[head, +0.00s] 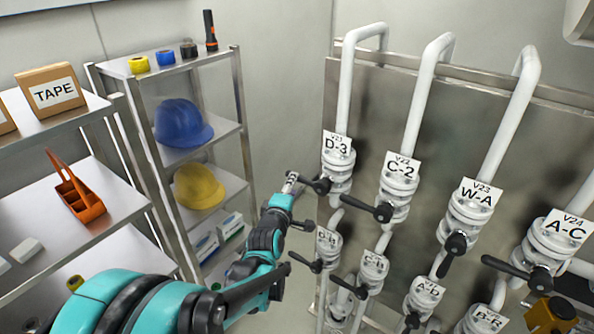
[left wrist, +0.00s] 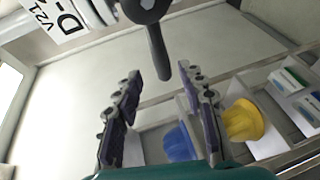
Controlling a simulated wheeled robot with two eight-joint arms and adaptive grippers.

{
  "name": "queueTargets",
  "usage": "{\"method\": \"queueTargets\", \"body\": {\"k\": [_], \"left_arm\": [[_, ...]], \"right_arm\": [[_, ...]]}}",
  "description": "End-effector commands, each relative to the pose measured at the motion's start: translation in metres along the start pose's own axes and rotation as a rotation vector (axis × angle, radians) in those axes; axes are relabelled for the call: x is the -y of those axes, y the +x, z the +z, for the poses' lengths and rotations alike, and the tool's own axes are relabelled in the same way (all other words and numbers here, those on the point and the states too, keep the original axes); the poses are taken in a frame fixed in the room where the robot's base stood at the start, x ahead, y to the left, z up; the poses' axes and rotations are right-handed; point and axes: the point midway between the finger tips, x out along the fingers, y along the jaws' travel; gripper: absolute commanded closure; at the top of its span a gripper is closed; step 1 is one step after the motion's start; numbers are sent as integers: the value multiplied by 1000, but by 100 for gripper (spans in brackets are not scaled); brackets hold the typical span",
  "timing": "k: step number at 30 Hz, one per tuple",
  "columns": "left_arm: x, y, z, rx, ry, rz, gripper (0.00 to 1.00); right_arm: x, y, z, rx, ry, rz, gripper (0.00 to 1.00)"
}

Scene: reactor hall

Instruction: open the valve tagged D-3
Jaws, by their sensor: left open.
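The valve tagged D-3 (head: 340,172) is at the upper left of the pipe panel, with its white tag, V21 D-3 (head: 338,146), above it. Its black lever (head: 318,185) points left toward my left gripper (head: 291,183). In the left wrist view the black lever (left wrist: 156,45) comes down from the top. Its end lies between the spread fingers of my left gripper (left wrist: 159,77), with gaps visible on both sides. Part of the tag (left wrist: 58,18) shows at the top left. My right gripper is in neither view.
Valve C-2 (head: 394,200) with its lever stands just right of D-3. Valves W-A (head: 465,222) and A-C (head: 548,250) follow. A lower row of valves sits close beneath. Shelves with a blue helmet (head: 182,123) and a yellow helmet (head: 198,187) stand left.

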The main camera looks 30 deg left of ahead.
Motion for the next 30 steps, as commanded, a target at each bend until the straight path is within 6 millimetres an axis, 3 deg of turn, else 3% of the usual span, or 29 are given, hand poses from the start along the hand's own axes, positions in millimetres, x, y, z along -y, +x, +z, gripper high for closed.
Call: {"method": "queueTargets", "body": {"k": [12, 23, 28, 30], "left_arm": [[2, 62, 1, 2, 4, -2, 60], [2, 68, 1, 2, 4, -3, 60], [2, 68, 1, 2, 5, -3, 100], [2, 68, 1, 2, 5, -3, 100]], "right_arm": [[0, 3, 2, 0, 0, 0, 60], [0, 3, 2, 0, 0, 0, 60], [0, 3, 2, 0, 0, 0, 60], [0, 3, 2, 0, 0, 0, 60]]}}
